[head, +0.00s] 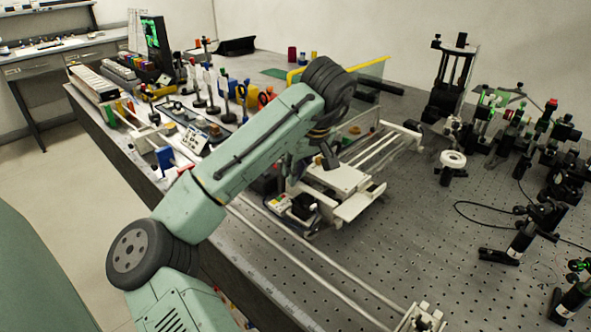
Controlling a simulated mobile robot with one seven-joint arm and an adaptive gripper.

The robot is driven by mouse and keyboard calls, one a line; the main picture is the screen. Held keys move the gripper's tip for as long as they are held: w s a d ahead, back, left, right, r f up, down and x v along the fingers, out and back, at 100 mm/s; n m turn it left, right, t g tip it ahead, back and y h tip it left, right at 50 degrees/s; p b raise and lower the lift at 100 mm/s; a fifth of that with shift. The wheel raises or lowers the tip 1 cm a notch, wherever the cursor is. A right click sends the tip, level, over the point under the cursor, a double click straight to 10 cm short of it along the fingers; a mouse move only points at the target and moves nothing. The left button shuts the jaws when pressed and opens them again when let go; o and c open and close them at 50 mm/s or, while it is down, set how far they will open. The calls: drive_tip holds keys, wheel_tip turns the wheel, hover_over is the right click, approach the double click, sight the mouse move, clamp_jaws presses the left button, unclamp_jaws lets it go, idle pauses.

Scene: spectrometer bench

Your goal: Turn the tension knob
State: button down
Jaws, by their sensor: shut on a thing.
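My green arm reaches in from the lower left and bends down over the bench in the head view. My gripper (329,160) shows only as a small dark part at the arm's end, just above a white stage (338,176) on the rail assembly. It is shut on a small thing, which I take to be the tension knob. The knob itself is hidden by the gripper and wrist, so its angle cannot be told.
Twin rails (300,262) run along the perforated bench (420,240). A white ring-shaped part (453,159) stands to the right, before a tall dark post mount (452,80). Optics mounts crowd the right side.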

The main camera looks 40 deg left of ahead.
drive_tip(key=n, duration=0.2)
drive_tip(key=n+g, duration=0.2)
drive_tip(key=n, duration=0.1)
drive_tip(key=shift+w+r+n, duration=0.1)
drive_tip(key=shift+w+n, duration=0.2)
drive_tip(key=n, duration=0.2)
drive_tip(key=n+g, duration=0.2)
drive_tip(key=n, duration=0.1)
drive_tip(key=shift+w+n+h, duration=0.25)
drive_tip(key=shift+n+h, duration=0.05)
drive_tip(key=shift+h, duration=0.1)
drive_tip(key=n, duration=0.2)
drive_tip(key=n+g+h, duration=0.1)
drive_tip(key=n, duration=0.1)
drive_tip(key=n+h, duration=0.1)
drive_tip(key=n, duration=0.1)
drive_tip(key=shift+w+a, duration=0.15)
drive_tip(key=shift+a, duration=0.1)
drive_tip(key=shift+g, duration=0.3)
drive_tip(key=c, duration=1.8)
unclamp_jaws()
